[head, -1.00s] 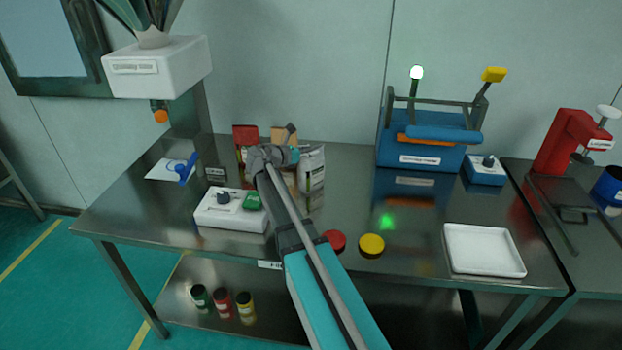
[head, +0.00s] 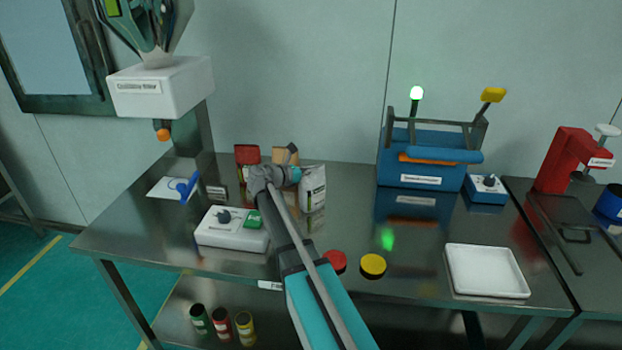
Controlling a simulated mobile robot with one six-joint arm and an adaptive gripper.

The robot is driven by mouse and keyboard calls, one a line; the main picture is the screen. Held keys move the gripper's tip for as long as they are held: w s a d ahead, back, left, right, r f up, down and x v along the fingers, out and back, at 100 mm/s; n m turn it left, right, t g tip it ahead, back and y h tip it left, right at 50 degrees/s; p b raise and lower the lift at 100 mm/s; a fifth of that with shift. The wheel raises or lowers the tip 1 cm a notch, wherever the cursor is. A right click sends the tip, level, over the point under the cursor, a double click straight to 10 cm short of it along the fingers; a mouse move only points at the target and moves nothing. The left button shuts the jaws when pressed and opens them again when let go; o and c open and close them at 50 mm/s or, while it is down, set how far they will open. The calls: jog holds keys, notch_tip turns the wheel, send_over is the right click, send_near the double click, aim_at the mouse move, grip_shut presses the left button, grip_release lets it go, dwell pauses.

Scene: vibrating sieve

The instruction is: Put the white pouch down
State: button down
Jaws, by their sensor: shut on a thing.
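The white pouch (head: 313,189) stands upright at the back middle of the steel table, just right of my arm's end. It seems to touch or nearly touch the table; its base is partly behind my arm. My gripper (head: 292,172) is at the pouch's upper left and is shut on it. My own wrist hides most of the fingers and the left side of the pouch.
A red pouch (head: 246,156) and a tan pouch (head: 285,154) stand just behind my wrist. A white control box (head: 230,232) is at the left. Red (head: 334,261) and yellow (head: 373,265) lids lie in front. A white tray (head: 486,271) and blue sieve machine (head: 425,160) stand to the right.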

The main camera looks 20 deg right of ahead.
jog(key=shift+r, duration=0.2)
notch_tip(320, 180, up, 2)
jog(key=shift+r+p, duration=0.1)
jog(key=shift+p, duration=1.1)
jog(key=s+a+r+p, duration=0.8)
jog(key=s+r+p, duration=0.2)
jog(key=s, duration=0.1)
jog(key=shift+s+a+r, duration=0.15)
jog(key=shift+s+r, duration=0.05)
dwell(0.8)
dwell(0.5)
